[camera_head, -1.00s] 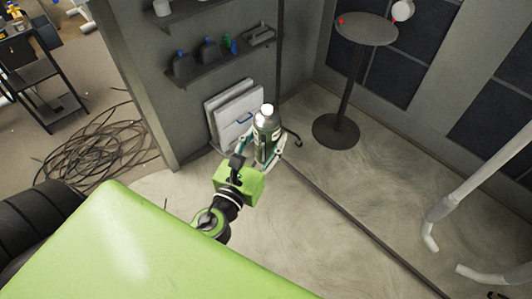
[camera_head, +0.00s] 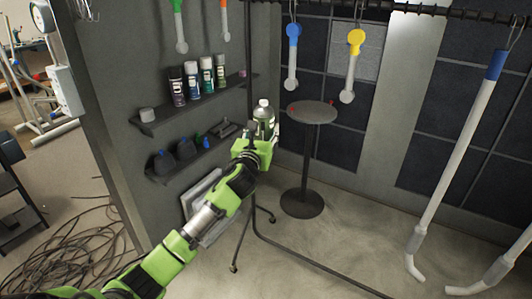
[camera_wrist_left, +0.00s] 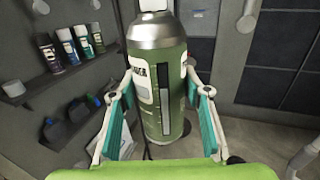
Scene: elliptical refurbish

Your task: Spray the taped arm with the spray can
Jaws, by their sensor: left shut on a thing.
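A green and silver spray can (camera_head: 264,125) with a white cap stands upright in my left gripper (camera_head: 262,142). In the left wrist view the spray can (camera_wrist_left: 157,85) fills the middle, between the teal finger pads of my left gripper (camera_wrist_left: 160,110); its cap is cut off by the top edge. Several arm-like pieces hang along the wall and rail: a blue-and-white one (camera_head: 292,58), a yellow-and-white one (camera_head: 353,66), and a long blue-and-white one (camera_head: 466,140) at right. I cannot tell which is the taped arm. The can is apart from them. My right gripper is out of view.
A wall shelf (camera_head: 205,101) holds several other spray cans (camera_head: 193,80). A lower shelf (camera_head: 190,160) holds dark bottles. A round table (camera_head: 312,113) stands behind my gripper. A black rail (camera_head: 380,8) runs overhead. Cables (camera_head: 70,250) lie at lower left. The floor at right is mostly clear.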

